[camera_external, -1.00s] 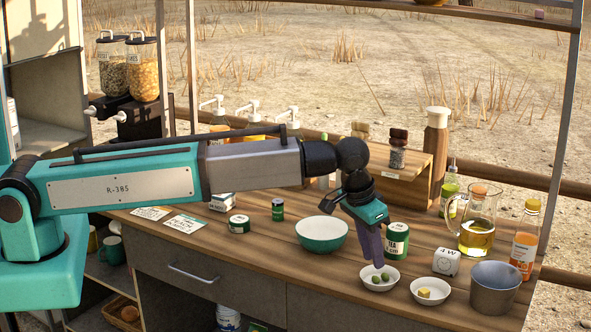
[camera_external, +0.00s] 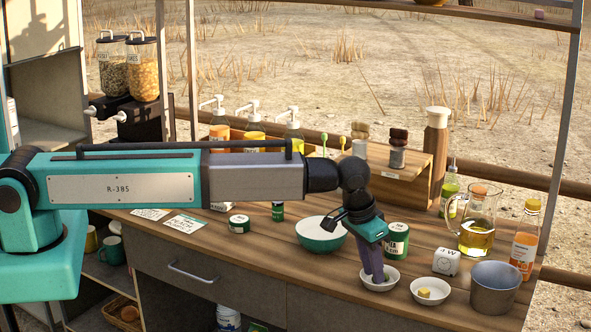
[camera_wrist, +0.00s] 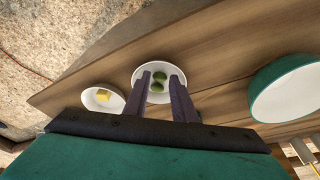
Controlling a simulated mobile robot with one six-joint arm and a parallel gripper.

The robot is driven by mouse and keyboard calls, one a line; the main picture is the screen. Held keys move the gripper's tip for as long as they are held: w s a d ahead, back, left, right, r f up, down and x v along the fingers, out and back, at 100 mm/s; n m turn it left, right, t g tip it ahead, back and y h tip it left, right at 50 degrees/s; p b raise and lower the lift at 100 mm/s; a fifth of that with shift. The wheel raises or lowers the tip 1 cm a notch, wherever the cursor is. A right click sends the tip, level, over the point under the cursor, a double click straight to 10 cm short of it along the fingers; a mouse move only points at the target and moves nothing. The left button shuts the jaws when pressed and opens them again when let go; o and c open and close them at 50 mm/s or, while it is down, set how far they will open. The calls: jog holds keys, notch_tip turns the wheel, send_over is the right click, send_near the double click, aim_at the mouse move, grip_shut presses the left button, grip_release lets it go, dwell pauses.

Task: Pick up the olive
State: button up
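Two green olives lie in a small white bowl near the front edge of the counter. In the wrist view one olive (camera_wrist: 159,76) is farther off and the other olive (camera_wrist: 156,87) lies between my fingertips. The small white bowl (camera_wrist: 141,70) surrounds them; it also shows in the external view (camera_external: 394,279). My gripper (camera_wrist: 161,80) is open, with a finger on each side and its tips down at the bowl. In the external view my gripper (camera_external: 376,280) points downward into the bowl and mostly hides the olives. Contact with an olive cannot be told.
A second white bowl with a yellow cube (camera_external: 424,292) stands to the right. A green bowl (camera_external: 322,240) is to the left, a green tin (camera_external: 396,240) behind. A white timer (camera_external: 446,262), grey metal cup (camera_external: 494,288) and oil jug (camera_external: 477,225) stand farther right.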

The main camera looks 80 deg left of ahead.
jog(key=shift+w+f, duration=0.15)
jog(key=shift+f, duration=0.3)
jog(key=shift+c, duration=0.3)
grip_shut()
